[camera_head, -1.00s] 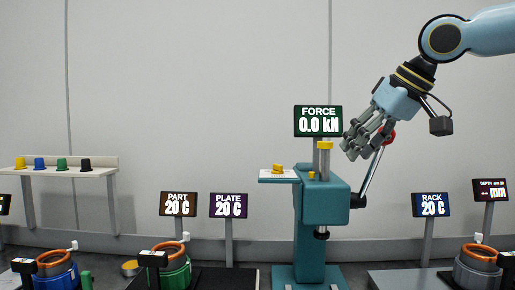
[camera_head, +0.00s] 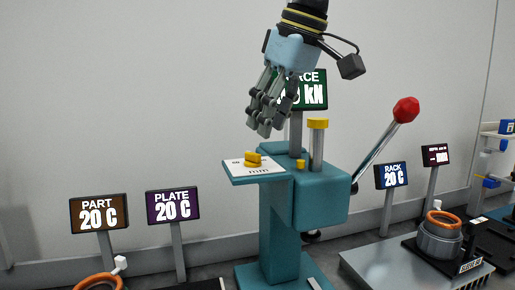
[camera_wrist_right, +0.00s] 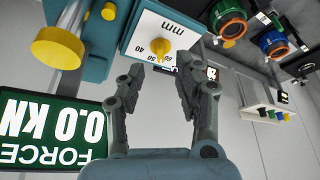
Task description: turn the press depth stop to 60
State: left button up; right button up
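The depth stop is a yellow knob (camera_head: 253,159) on a white dial plate (camera_head: 242,168) that juts from the left side of the teal press (camera_head: 320,200). In the right wrist view the knob (camera_wrist_right: 157,47) stands on the plate, with "mm" and a scale mark of 40 readable; other marks are partly hidden. My right gripper (camera_head: 262,128) hangs above the knob, fingers down. In the wrist view my right gripper (camera_wrist_right: 158,80) has its two fingers apart, with nothing between them, just short of the knob. My left gripper is not in view.
The force display (camera_head: 312,92) is partly behind my right gripper. A yellow-topped post (camera_head: 317,124) and a red-balled lever (camera_head: 405,110) rise from the press on the right. Signs for part (camera_head: 99,212), plate (camera_head: 172,206) and rack (camera_head: 391,175) stand around it.

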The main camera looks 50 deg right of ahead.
aim_at(258, 154)
jog(key=x, duration=0.5)
jog(key=shift+b, duration=0.35)
jog(key=shift+w+f, duration=0.2)
jog(key=shift+f, duration=0.3)
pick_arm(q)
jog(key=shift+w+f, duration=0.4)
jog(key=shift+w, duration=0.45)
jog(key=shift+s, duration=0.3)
pick_arm(e)
grip_shut()
